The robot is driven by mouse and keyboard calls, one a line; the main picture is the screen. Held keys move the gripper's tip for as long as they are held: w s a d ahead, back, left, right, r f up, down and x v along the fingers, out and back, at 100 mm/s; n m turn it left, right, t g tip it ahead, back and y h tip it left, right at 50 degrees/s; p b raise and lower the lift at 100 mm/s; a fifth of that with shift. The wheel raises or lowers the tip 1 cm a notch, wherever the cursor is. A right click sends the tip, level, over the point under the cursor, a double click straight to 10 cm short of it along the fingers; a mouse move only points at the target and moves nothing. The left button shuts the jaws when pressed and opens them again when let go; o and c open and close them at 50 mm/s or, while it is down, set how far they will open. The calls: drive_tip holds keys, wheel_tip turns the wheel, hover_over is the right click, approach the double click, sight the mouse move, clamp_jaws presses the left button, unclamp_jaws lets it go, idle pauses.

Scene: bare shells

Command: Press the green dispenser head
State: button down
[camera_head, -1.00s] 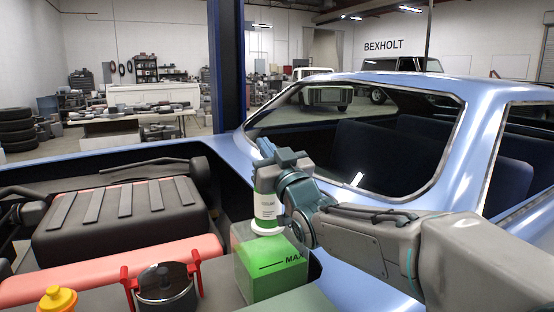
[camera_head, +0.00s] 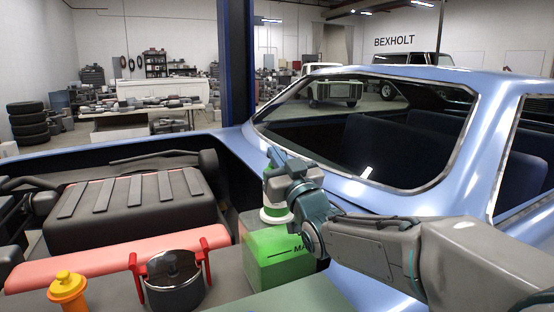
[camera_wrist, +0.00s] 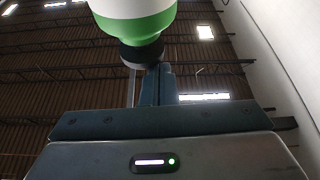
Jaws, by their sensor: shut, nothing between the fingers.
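In the wrist view the bottle (camera_wrist: 134,22) is at the top edge, white and green with a dark end piece close to my fingertips (camera_wrist: 158,78). My fingers are together with nothing between them. I cannot tell whether they touch the bottle.
A dark lidded pot (camera_head: 175,280) with red handles and a yellow-orange bottle (camera_head: 67,290) stand to the left. A black ribbed case (camera_head: 125,208) lies behind them. The blue car body (camera_head: 400,95) rises close to my arm on the right.

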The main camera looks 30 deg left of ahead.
drive_tip(key=shift+f+b, duration=0.55)
drive_tip(key=shift+f, duration=0.15)
drive_tip(key=shift+r, duration=0.1)
drive_tip(key=s+d, duration=0.6)
drive_tip(key=d, duration=0.1)
drive_tip(key=shift+d+r, duration=0.15)
drive_tip(key=shift+d, duration=0.05)
idle(1.3)
